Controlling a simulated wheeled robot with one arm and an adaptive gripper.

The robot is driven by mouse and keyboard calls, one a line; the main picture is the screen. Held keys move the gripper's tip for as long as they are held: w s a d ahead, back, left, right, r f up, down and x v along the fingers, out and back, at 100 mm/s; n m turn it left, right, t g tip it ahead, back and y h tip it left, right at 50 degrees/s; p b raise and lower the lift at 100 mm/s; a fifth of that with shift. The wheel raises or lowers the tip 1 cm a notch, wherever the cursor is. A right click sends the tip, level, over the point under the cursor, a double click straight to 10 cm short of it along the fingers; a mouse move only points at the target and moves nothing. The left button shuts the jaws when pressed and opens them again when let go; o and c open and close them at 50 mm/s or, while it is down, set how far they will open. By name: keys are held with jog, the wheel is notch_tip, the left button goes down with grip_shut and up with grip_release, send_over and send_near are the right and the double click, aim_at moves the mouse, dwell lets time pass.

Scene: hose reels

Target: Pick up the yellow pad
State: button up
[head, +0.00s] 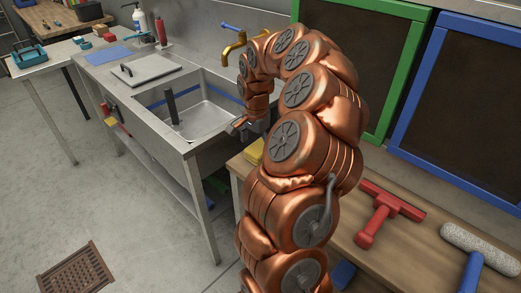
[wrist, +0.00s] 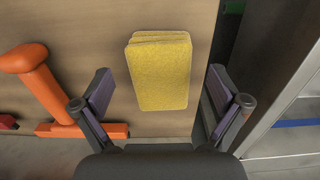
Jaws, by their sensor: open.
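The yellow pad (wrist: 160,72) lies on the wooden table (wrist: 90,25) in the wrist view, looking like a small stack with layered edges at its far end. My gripper (wrist: 160,100) is open, with one finger on each side of the pad in the picture and nothing held. I cannot tell how far above the pad it is. In the head view only a corner of the yellow pad (head: 254,152) shows at the left end of the table, the rest hidden behind my copper arm. My gripper (head: 240,125) is small and partly hidden there, by the sink's edge.
An orange-red tool (wrist: 50,90) lies left of the pad, close to the left finger. A steel sink (head: 200,115) stands across a gap from the table. A red squeegee (head: 385,210) and a roller (head: 478,250) lie further along the table.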

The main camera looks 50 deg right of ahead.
jog(key=shift+f, duration=1.1)
jog(key=shift+c, duration=0.4)
jog(key=c, duration=1.2)
